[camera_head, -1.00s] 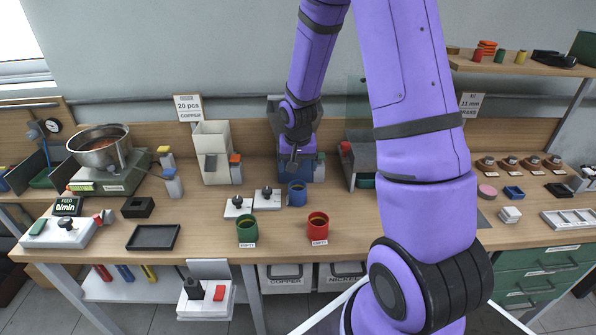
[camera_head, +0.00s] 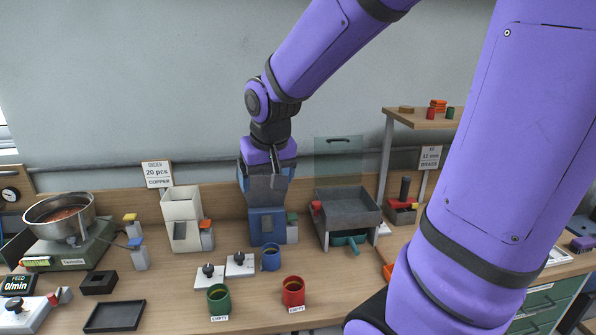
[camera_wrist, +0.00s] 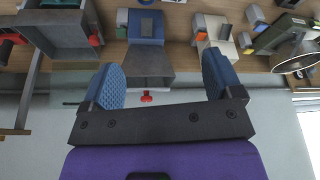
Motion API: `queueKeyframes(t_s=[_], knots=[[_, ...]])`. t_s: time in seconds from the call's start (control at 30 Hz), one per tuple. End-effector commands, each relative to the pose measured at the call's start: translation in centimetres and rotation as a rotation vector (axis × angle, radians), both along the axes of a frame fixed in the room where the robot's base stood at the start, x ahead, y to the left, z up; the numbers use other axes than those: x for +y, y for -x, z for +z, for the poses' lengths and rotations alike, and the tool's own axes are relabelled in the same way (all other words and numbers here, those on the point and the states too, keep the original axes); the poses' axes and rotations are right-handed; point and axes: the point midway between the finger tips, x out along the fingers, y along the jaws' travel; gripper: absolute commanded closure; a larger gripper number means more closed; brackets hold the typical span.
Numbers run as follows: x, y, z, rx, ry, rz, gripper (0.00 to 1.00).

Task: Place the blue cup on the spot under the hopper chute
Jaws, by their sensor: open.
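The blue cup (camera_head: 271,258) stands upright on the bench, just in front of the blue hopper (camera_head: 266,226). I cannot tell whether it sits on the spot under the chute. My gripper (camera_head: 266,172) is high above the cup, at the top of the blue hopper, and overlaps the hopper's dark bin in the head view. In the wrist view my gripper (camera_wrist: 161,62) has its two blue-padded fingers wide apart with nothing held. The blue hopper (camera_wrist: 147,60) shows beyond and between them. The cup is not clearly visible there.
A cream hopper (camera_head: 183,219) stands left of the blue one. Green (camera_head: 218,299) and red (camera_head: 293,291) cups stand at the front. White pads with black knobs (camera_head: 239,265) lie left of the blue cup. A grey tray machine (camera_head: 347,210) stands to the right.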

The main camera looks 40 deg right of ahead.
Motion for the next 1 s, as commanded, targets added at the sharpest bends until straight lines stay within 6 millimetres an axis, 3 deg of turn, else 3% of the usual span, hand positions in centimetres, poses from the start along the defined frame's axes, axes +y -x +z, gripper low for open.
queueKeyframes(t_s=[0.3,0.6,0.8,1.0], knots=[[2.6,6.8,5.0,-0.07,0.01,0.13,0.15],[4.4,12.9,7.4,-0.125,0.013,0.247,0.15],[4.8,14.7,7.8,-0.138,0.014,0.284,0.15],[4.8,14.9,7.8,-0.139,0.015,0.29,0.15]])
